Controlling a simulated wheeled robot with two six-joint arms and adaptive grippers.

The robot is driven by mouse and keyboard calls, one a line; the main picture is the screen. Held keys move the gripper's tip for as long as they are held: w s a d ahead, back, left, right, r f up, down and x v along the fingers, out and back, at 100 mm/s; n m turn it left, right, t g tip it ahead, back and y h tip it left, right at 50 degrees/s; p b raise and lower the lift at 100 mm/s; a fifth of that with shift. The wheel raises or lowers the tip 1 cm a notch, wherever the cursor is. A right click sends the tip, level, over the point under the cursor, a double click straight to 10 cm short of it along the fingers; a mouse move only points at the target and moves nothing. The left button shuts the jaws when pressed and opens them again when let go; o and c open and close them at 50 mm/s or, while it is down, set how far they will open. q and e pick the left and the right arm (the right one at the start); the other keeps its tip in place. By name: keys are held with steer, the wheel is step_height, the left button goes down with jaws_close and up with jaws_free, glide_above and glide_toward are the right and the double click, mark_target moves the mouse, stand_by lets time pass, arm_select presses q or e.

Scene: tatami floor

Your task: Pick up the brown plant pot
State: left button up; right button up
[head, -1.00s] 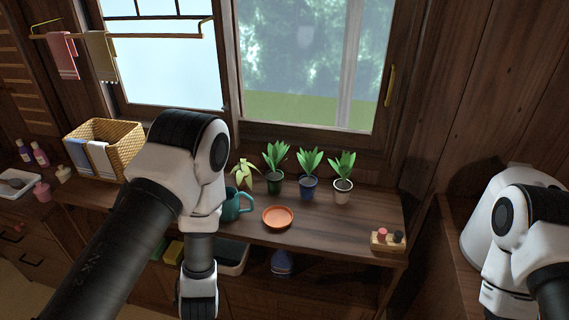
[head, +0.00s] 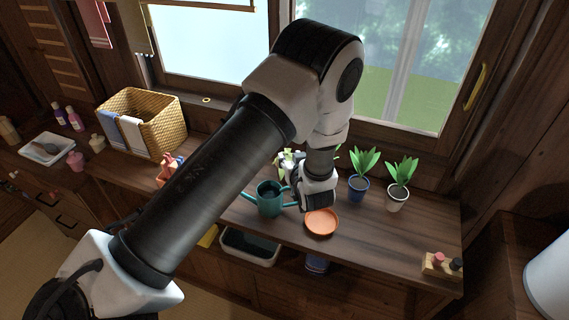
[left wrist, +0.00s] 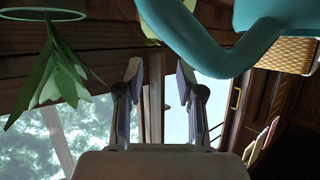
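No brown plant pot can be made out. A plant with pale yellow-green leaves (head: 288,160) stands behind the watering can, its pot hidden by my left gripper and the can. A blue pot (head: 357,188) and a white pot (head: 397,199) with green plants stand to the right. My left gripper (head: 301,186) is low over the counter, between the teal watering can (head: 270,198) and the blue pot. In the left wrist view its fingers (left wrist: 160,95) are apart with nothing held between them. A green-leaved plant (left wrist: 55,75) hangs upside down there. My right gripper is not in view.
An orange saucer (head: 321,222) lies just in front of my left gripper. The can's handle (left wrist: 215,50) is close to the fingers.

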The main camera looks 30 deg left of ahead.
arm_select(q)
steer(key=x, duration=0.2)
steer(key=p+x, duration=0.1)
steer(key=x, duration=0.2)
steer(key=shift+d+f+p, duration=0.2)
steer(key=shift+f+p, duration=0.1)
steer(key=shift+f, duration=0.05)
steer(key=shift+w+a+f, duration=0.1)
steer(key=shift+a+f, duration=0.1)
steer(key=shift+d+r, duration=0.1)
steer(key=shift+r, duration=0.05)
steer(key=shift+d+r, duration=0.2)
steer(key=shift+d, duration=0.05)
steer(key=shift+c, duration=1.4)
steer(key=shift+s+d, duration=0.1)
steer(key=shift+s, duration=0.15)
jaws_close()
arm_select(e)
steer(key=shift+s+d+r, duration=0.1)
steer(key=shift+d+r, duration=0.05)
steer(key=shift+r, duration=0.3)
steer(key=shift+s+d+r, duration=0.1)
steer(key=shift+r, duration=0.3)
